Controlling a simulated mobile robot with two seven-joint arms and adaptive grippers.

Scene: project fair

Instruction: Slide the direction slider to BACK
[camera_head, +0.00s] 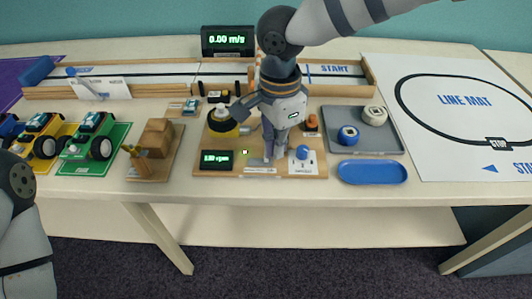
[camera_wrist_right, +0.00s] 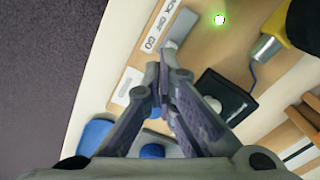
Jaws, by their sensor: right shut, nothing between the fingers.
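The direction slider sits at the front of the wooden control board (camera_head: 225,170), beside a white label strip (camera_wrist_right: 158,27) reading BACK, OFF and GO in the right wrist view. A grey metal slider plate (camera_wrist_right: 181,26) shows next to the BACK end of the strip; it also shows in the head view (camera_head: 256,162). My right gripper (camera_head: 270,157) is shut and empty, pointing down at the slider area. Its fingertips also show in the right wrist view (camera_wrist_right: 164,62), near the GO end. My left gripper is out of view.
The board also carries a green-lit display (camera_head: 216,160), a yellow-and-black wheel (camera_head: 222,122) and a blue knob (camera_head: 303,152). A grey tray (camera_head: 385,143) and blue oval tray (camera_head: 372,172) stand to the right. A wooden block stand (camera_head: 150,165) is left.

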